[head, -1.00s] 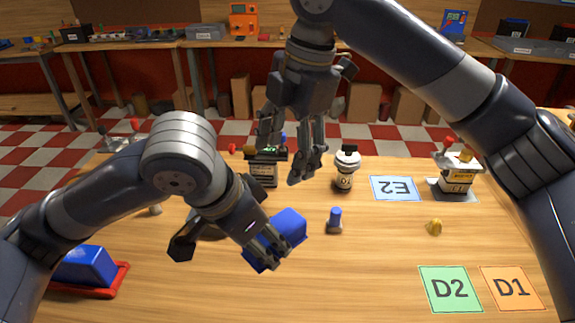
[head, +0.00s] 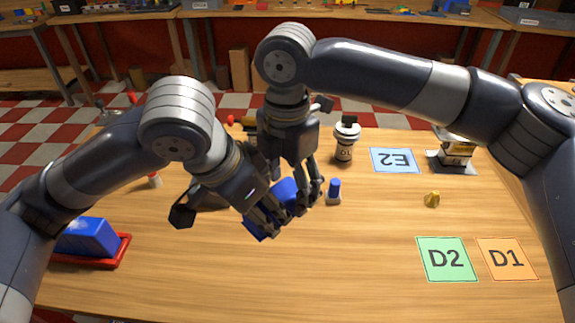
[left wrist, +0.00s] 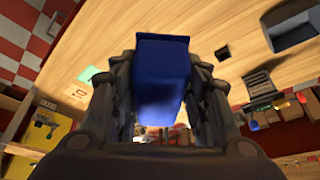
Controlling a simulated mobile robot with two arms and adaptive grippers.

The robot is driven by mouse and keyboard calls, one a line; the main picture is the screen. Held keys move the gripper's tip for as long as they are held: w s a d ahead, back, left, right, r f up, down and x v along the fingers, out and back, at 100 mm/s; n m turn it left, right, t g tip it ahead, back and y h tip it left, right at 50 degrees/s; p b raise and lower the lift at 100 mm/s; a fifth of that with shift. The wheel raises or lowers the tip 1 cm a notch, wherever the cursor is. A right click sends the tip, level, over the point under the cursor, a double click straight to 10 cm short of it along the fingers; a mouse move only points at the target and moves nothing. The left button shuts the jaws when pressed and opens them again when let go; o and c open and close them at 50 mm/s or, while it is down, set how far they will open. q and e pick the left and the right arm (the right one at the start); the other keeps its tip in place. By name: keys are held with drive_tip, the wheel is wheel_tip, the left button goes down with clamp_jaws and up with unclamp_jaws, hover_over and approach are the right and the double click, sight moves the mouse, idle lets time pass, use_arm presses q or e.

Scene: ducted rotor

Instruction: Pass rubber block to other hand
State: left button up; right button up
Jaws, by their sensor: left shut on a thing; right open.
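The blue rubber block (head: 257,226) is held above the table in my left gripper (head: 272,222), whose fingers are shut on it. In the left wrist view the block (left wrist: 162,75) sits between the two finger pads. My right gripper (head: 304,200) is open and points down at the block's right and upper side. Its fingers are close around that end, partly hiding it; I cannot tell whether they touch. A second blue block (head: 88,237) lies in a red tray (head: 122,252) at the table's left.
A small blue peg (head: 334,189) stands just right of my right gripper. A white-and-black bottle (head: 345,145) stands behind it. The front middle is clear.

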drive_tip(key=shift+f, duration=0.6)
use_arm(q)
drive_tip(key=shift+s+d, duration=0.1)
use_arm(e)
drive_tip(key=c, duration=1.2)
use_arm(q)
drive_tip(key=o, duration=1.1)
drive_tip(key=shift+r, duration=0.1)
use_arm(e)
drive_tip(key=shift+a, duration=0.1)
use_arm(q)
drive_tip(key=shift+o, duration=0.2)
use_arm(e)
drive_tip(key=shift+c, duration=0.2)
